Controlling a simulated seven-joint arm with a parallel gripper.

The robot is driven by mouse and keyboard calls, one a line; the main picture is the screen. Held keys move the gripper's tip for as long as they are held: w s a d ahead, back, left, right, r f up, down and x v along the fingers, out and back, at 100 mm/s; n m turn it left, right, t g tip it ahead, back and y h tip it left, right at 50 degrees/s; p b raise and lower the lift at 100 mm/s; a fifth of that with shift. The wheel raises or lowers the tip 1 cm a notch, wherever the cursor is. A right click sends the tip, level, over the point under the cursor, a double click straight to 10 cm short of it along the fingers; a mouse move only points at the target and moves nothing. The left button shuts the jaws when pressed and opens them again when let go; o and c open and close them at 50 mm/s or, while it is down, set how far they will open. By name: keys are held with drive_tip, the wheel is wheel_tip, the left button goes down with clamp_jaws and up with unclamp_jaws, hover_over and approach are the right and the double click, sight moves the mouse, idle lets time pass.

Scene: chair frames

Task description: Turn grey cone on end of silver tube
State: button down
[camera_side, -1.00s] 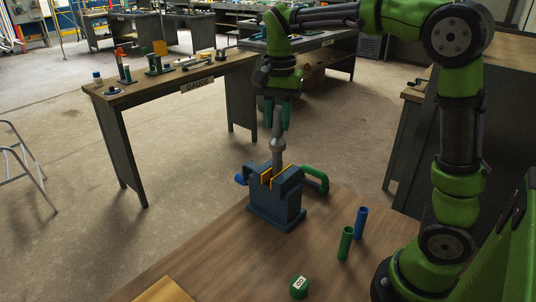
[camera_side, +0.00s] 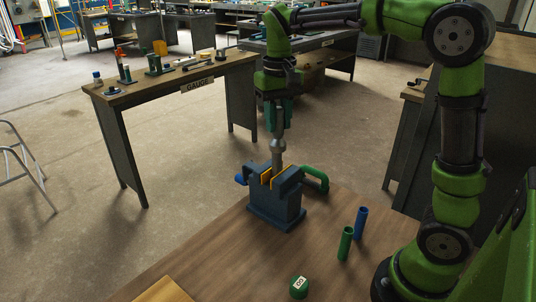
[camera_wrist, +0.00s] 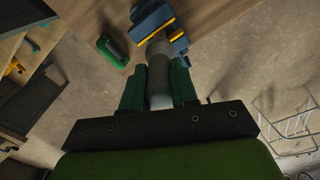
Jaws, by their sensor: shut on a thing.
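A silver tube (camera_side: 277,159) stands upright in the yellow-lined jaws of a blue vise (camera_side: 277,206). A grey cone (camera_side: 278,143) sits on the tube's upper end, its wide collar low and its narrower part rising. My gripper (camera_side: 277,134) is above the vise, with its green fingers shut on the grey cone from both sides. In the wrist view the cone (camera_wrist: 159,76) lies between the two fingers (camera_wrist: 158,90), and the vise (camera_wrist: 152,20) shows beyond it. The fingers hide part of the cone's upper end in the side view.
A green tube (camera_side: 345,243), a blue tube (camera_side: 360,222) and a green round piece (camera_side: 299,287) stand on the wooden table (camera_side: 235,258), right and front of the vise.

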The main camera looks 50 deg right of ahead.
drive_tip(key=m, duration=0.4)
drive_tip(key=shift+w+m, duration=0.1)
drive_tip(key=shift+m, duration=0.3)
drive_tip(key=m, duration=0.3)
drive_tip(key=shift+d, duration=0.1)
drive_tip(key=n, duration=0.7)
drive_tip(key=shift+n, duration=0.4)
